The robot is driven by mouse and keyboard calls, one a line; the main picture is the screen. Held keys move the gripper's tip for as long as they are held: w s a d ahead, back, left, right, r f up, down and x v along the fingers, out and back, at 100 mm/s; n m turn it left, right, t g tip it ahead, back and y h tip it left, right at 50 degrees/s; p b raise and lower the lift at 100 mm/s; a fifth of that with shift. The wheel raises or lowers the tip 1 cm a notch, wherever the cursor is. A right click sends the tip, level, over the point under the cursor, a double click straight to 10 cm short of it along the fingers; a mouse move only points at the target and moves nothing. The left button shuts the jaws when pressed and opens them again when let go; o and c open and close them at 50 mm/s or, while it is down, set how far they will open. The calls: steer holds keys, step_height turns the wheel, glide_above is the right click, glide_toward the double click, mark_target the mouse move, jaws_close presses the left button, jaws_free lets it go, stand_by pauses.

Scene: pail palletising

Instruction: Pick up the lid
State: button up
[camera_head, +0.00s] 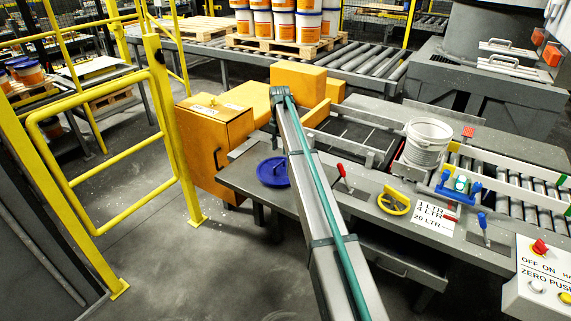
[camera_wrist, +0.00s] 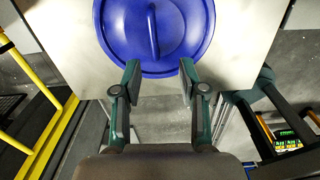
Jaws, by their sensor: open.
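The blue lid (camera_head: 272,171) lies flat at the left end of the grey work table, partly hidden behind my arm in the head view. In the wrist view the round lid (camera_wrist: 178,48) is at the top, with a raised handle bar (camera_wrist: 153,30) across its middle. My gripper (camera_wrist: 158,72) is open and empty. Its two fingertips overlap the lid's near rim in the picture, with the handle bar farther ahead. I cannot tell the height between fingertips and lid. In the head view the gripper is hidden behind my arm.
A red-handled lever (camera_head: 341,172), a yellow handwheel (camera_head: 393,201) and a blue-handled lever (camera_head: 483,222) line the table (camera_head: 240,178). An orange cabinet (camera_head: 212,140) and yellow gate (camera_head: 100,140) stand at left.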

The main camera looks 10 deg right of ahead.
steer(key=shift+w+d+r+n, duration=0.2)
steer(key=shift+w+r+n, duration=0.15)
steer(key=shift+w, duration=0.25)
steer(key=shift+f, duration=0.15)
steer(key=p, duration=0.1)
glide_above(279, 164)
steer(key=f, duration=0.4)
steer(key=shift+w+d+f, duration=0.15)
steer(key=shift+w+d, duration=0.2)
steer(key=shift+a+f+p, duration=0.15)
steer(key=shift+f+p, duration=0.5)
steer(key=shift+f, duration=0.85)
steer(key=shift+a+f+p, duration=0.1)
steer(key=shift+f+p, duration=0.55)
steer(key=shift+f, duration=0.8)
jaws_close()
